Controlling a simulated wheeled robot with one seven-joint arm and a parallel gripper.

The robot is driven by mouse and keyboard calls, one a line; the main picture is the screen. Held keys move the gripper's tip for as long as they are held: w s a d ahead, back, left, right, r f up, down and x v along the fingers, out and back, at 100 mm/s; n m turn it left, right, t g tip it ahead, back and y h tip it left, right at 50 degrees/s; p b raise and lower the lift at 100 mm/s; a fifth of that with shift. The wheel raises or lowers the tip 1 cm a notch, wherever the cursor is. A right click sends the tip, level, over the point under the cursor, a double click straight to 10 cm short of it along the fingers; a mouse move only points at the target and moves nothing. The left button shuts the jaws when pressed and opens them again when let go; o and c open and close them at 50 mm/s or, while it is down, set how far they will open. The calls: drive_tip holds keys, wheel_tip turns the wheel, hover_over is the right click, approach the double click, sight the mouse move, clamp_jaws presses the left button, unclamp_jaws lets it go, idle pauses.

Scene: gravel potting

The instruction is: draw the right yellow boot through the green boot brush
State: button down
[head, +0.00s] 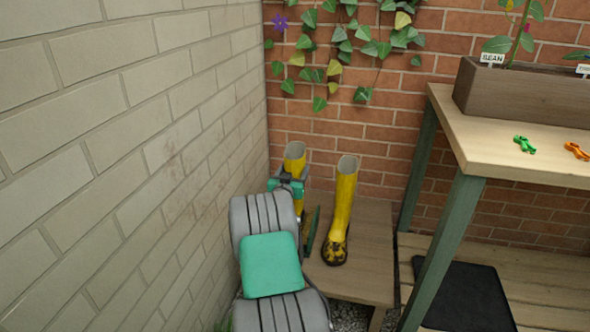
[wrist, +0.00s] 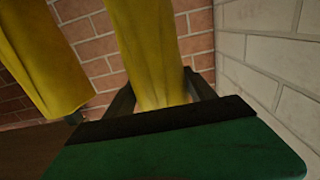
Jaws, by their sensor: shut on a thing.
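Two yellow boots show in the head view. The left boot (head: 296,156) is upright by the pale wall, its lower part hidden by my arm. My gripper (head: 289,180) is shut on this left boot, near its upper shaft. In the wrist view the held boot (wrist: 150,50) runs between my dark fingers (wrist: 160,98). The right boot (head: 342,205) stands free on a wooden platform, with dark dirt on its foot; its shaft also shows at left in the wrist view (wrist: 38,60). The dark green boot brush (head: 311,232) stands between the boots, partly hidden by my arm.
The wooden platform (head: 372,262) has bare room right of the free boot. A pale brick wall (head: 130,130) is close on the left, and a red brick wall (head: 340,127) is behind. A potting table (head: 505,152) with a planter and small clips stands at right, over a black mat (head: 467,297).

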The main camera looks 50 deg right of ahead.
drive_tip(key=shift+v, duration=1.55)
drive_tip(key=shift+x, duration=5.45)
drive_tip(key=shift+v, duration=5.4)
drive_tip(key=shift+x, duration=5.45)
drive_tip(key=shift+v, duration=5.45)
drive_tip(key=shift+r, duration=0.15)
